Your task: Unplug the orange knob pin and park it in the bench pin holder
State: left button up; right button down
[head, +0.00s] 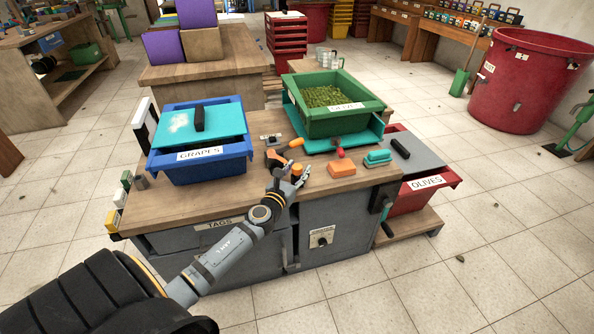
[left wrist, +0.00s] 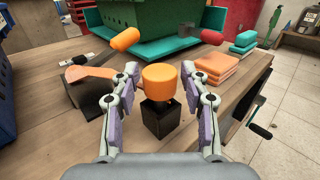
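The orange knob pin (left wrist: 160,78) stands upright in the small black block (left wrist: 160,118) on the bench, which looks like the pin holder; its shaft is mostly hidden. The knob also shows in the head view (head: 298,171). My left gripper (left wrist: 160,84) is open around the knob, one finger on each side, with a visible gap between each finger and the knob. In the head view my left gripper (head: 294,178) is over the front of the wooden bench (head: 225,205). My right gripper is not in view.
Behind the pin are an orange-tipped handle (left wrist: 124,39), a red knob (left wrist: 211,37) and the green crate (head: 328,124) on its teal base. An orange-and-black tool (left wrist: 90,74) lies left. Orange pads (head: 341,169) and teal pads (head: 378,157) lie right. A blue crate (head: 186,173) stands left.

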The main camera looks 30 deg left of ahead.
pick_arm(q)
jog(key=shift+o, duration=0.4)
jog(key=shift+s, duration=0.4)
jog(key=s+d, duration=0.1)
jog(key=s, duration=1)
jog(key=shift+d, duration=0.4)
